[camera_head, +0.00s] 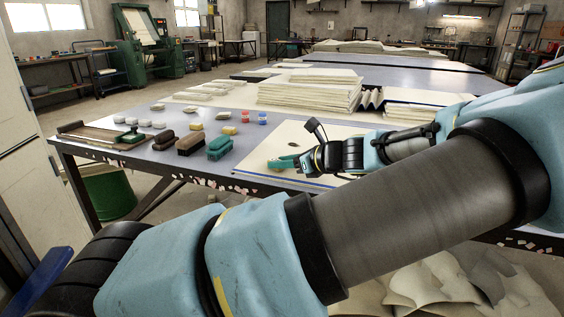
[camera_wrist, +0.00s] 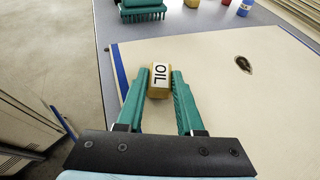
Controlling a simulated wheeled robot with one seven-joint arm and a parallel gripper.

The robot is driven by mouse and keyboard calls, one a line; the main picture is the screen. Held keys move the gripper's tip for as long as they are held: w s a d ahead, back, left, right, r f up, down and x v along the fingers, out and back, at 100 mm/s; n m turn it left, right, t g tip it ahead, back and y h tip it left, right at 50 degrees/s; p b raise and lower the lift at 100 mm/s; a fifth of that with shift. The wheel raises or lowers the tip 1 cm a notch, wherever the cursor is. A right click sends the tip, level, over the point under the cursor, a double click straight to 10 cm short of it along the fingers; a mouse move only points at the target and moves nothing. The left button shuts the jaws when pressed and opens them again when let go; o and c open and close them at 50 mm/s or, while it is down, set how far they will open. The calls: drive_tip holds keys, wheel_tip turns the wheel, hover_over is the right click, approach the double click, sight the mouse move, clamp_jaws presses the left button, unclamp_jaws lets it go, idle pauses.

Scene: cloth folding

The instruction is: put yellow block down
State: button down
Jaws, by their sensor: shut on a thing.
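My gripper (camera_head: 285,163) is over the near left part of a pale cloth sheet (camera_head: 318,132) on the table. In the head view, the held block is too small to make out. The sheet has a dark-rimmed spot (camera_wrist: 243,64) to the right of the block.
Left of the sheet stand a teal brush (camera_head: 220,148), a brown brush (camera_head: 190,143), another yellow block (camera_head: 229,130), and red and blue containers (camera_head: 262,117). Stacked folded cloth (camera_head: 310,92) lies behind. Bare grey table (camera_head: 250,150) lies between brushes and sheet.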

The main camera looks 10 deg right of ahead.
drive_tip(key=c, duration=0.5)
unclamp_jaws()
drive_tip(key=shift+c, duration=0.2)
drive_tip(key=shift+s+d+r, duration=0.15)
drive_tip(key=shift+d+r, duration=0.05)
drive_tip(key=shift+r, duration=0.05)
drive_tip(key=p+v, duration=0.1)
drive_tip(key=v, duration=1)
drive_tip(key=shift+s+d+p, duration=0.1)
drive_tip(key=shift+s+p, duration=0.1)
drive_tip(key=shift+p, duration=0.15)
drive_tip(key=shift+d, duration=0.1)
